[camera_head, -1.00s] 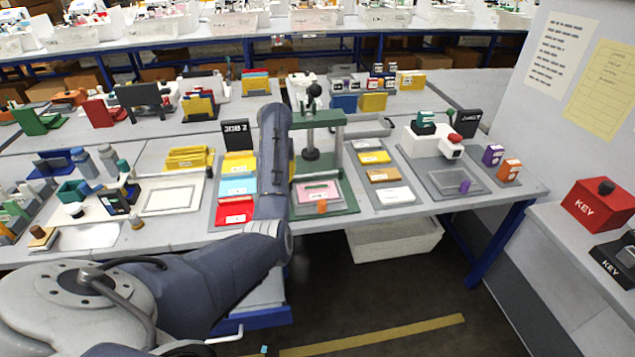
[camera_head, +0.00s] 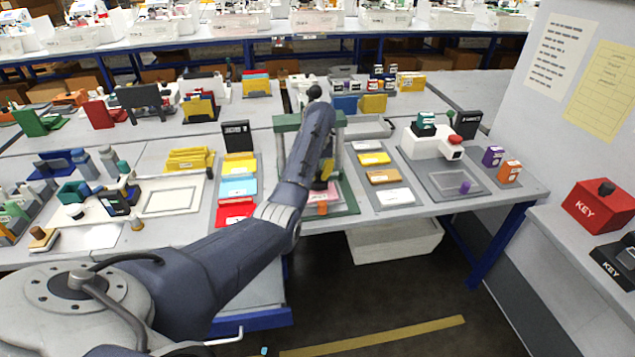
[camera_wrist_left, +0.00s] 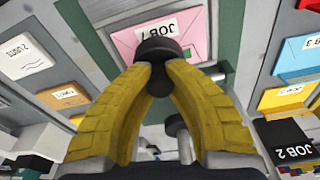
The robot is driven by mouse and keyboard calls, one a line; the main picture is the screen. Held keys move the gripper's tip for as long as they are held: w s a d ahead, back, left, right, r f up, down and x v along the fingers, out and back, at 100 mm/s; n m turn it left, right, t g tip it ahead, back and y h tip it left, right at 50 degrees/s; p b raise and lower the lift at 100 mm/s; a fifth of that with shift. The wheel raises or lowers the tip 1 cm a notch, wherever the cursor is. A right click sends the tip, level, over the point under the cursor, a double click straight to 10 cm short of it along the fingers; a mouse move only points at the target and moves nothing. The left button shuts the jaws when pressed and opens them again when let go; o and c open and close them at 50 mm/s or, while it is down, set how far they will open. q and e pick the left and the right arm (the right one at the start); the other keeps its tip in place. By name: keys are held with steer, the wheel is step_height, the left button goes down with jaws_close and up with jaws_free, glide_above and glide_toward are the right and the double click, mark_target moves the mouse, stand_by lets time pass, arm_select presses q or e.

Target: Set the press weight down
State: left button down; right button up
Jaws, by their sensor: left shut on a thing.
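My left gripper (camera_wrist_left: 160,75) has yellow fingers closed around the narrow part of a dark press weight (camera_wrist_left: 160,47). In the wrist view the weight's round dark end overlaps the edge of the pink JOB 1 card (camera_wrist_left: 125,40). I cannot tell whether it touches the card. In the head view my left gripper (camera_head: 325,178) is inside the green press frame (camera_head: 287,122), above the pink card (camera_head: 320,208). My forearm hides much of the press, and the weight is not clearly visible there. My right gripper is not in view.
Left of the press is a tray of red, blue and yellow cards (camera_head: 238,188) with a black JOB 2 sign (camera_head: 238,136). Right is a grey tray of yellow, brown and white cards (camera_head: 383,177). An orange piece (camera_head: 322,210) sits at the press's front edge.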

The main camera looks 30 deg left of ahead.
mark_target(318, 182)
arm_select(q)
steer(key=shift+s+a+f, duration=0.1)
steer(key=shift+a+f, duration=0.05)
steer(key=shift+f, duration=1.4)
steer(key=shift+f, duration=0.15)
steer(key=c, duration=1.4)
jaws_free()
steer(key=shift+f, duration=0.1)
steer(key=shift+s+r, duration=0.15)
steer(key=shift+r, duration=0.95)
steer(key=shift+s+r, duration=0.1)
steer(key=shift+r, duration=0.95)
